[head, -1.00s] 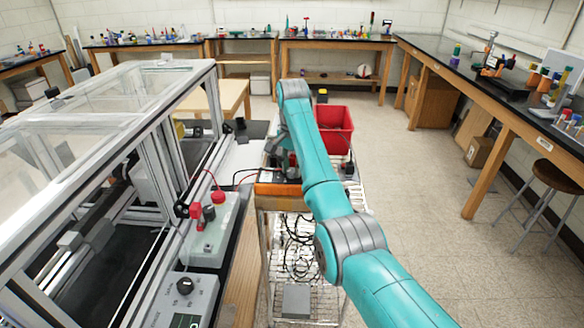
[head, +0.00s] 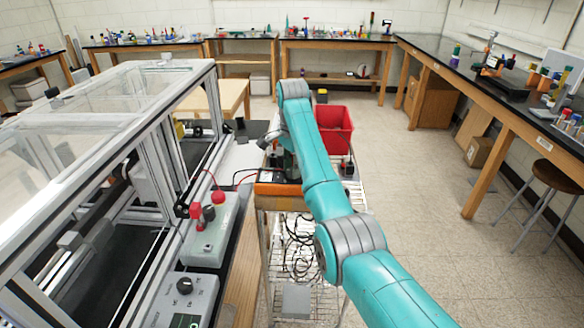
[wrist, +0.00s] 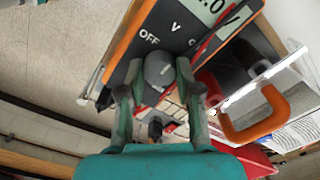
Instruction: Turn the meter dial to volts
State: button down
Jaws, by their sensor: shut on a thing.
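The meter (wrist: 183,52) has a dark face, orange sides and a lit display at the top edge of the wrist view. OFF and V are printed on its face above the dial. The grey round dial (wrist: 159,68) sits between the fingers of my gripper (wrist: 160,84), which is shut on it. I cannot tell which mark the dial points at. In the head view the meter's orange side (head: 278,189) shows on the cart, and my arm hides most of the dial area.
A red bin (head: 335,128) stands behind my arm on the cart. A framed enclosure (head: 110,120) and grey boxes with knobs are at the left.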

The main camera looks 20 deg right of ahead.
jog(key=c, duration=0.8)
grip_release()
jog(key=shift+o, duration=0.2)
